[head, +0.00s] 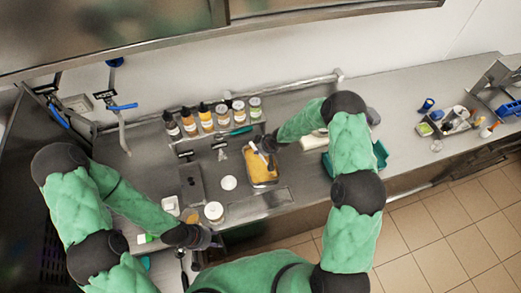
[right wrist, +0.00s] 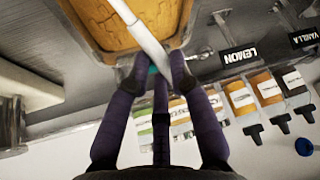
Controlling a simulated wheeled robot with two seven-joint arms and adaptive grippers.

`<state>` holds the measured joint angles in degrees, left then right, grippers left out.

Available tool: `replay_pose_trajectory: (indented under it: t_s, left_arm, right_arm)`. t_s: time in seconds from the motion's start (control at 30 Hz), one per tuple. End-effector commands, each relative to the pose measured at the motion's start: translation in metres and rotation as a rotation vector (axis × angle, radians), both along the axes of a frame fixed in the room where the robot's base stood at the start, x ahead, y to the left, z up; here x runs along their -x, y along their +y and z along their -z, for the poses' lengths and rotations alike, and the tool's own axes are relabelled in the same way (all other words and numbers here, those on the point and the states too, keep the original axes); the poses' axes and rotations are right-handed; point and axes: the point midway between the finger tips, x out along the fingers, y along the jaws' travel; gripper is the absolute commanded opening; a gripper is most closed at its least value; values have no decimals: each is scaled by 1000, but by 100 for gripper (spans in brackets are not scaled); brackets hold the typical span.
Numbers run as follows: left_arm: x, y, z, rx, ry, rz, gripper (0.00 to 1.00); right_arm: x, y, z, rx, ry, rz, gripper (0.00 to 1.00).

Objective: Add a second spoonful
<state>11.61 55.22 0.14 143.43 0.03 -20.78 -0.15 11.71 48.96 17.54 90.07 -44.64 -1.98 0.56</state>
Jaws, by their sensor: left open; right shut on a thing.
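A clear tub (head: 276,181) of orange-yellow mix stands on the steel counter near the middle. It also fills the top of the right wrist view (right wrist: 90,45). My right gripper (head: 268,150) is at the tub's far side, shut on a white-handled utensil, likely the spoon (head: 262,153). In the right wrist view the gripper (right wrist: 152,72) grips this white handle (right wrist: 140,32), which reaches over the orange mix; its far end is out of frame. My left gripper (head: 212,239) is open near the counter's front edge, in front of a white-lidded jar (head: 213,211).
Several labelled bottles (head: 205,117) stand along the back. A small cup of orange stuff (head: 191,215) and a white round item (head: 228,183) lie left of the tub. A green tray (head: 380,155) is behind my right arm.

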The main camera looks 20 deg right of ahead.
Motion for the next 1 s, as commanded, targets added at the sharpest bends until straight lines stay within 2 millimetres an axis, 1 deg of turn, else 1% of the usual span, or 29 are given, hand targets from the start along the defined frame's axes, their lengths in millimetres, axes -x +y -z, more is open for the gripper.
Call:
replay_pose_trajectory:
  t_s: [0.03,0.57,0.7,1.0]
  left_arm:
    - [0,0,-6,0,0,0,45]
    - [0,0,-37,0,0,0,45]
    - [0,0,-36,0,0,0,45]
    - [0,0,-38,0,0,0,45]
  right_arm:
    - [-1,0,-5,0,0,0,0]
    - [-8,4,-27,0,0,0,0]
    - [-13,4,-26,19,23,2,0]
    - [-19,9,-26,49,88,1,0]
